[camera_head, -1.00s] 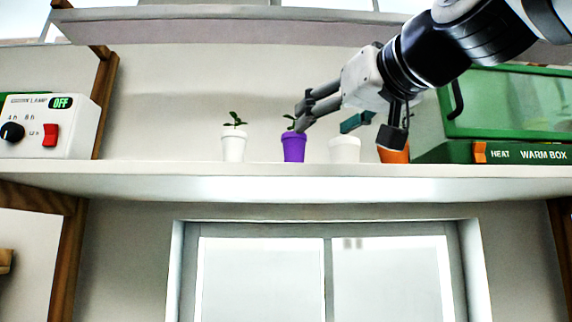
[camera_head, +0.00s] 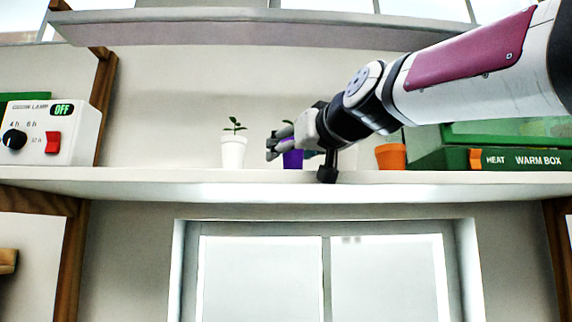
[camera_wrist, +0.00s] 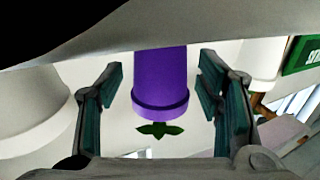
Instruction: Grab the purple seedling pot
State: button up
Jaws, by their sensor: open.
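The purple seedling pot (camera_head: 292,160) stands on the shelf, mostly hidden behind my gripper (camera_head: 300,156) in the head view. In the wrist view the purple pot (camera_wrist: 160,75) appears upside down, its rim and green seedling lowest in the picture. My gripper (camera_wrist: 165,78) is open, one finger on each side of the pot. Gaps show between the pot and both fingers there, so it is not gripped. The pot's far end is cut off by a grey surface in the wrist view.
A white pot with a seedling (camera_head: 233,152) stands to the left on the shelf (camera_head: 150,181). An orange pot (camera_head: 391,157) and a green warm box (camera_head: 500,158) are to the right. White pots (camera_wrist: 30,105) flank the gripper in the wrist view. A lamp control box (camera_head: 70,130) sits far left.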

jog(key=c, duration=1.2)
jog(key=shift+r, duration=0.2)
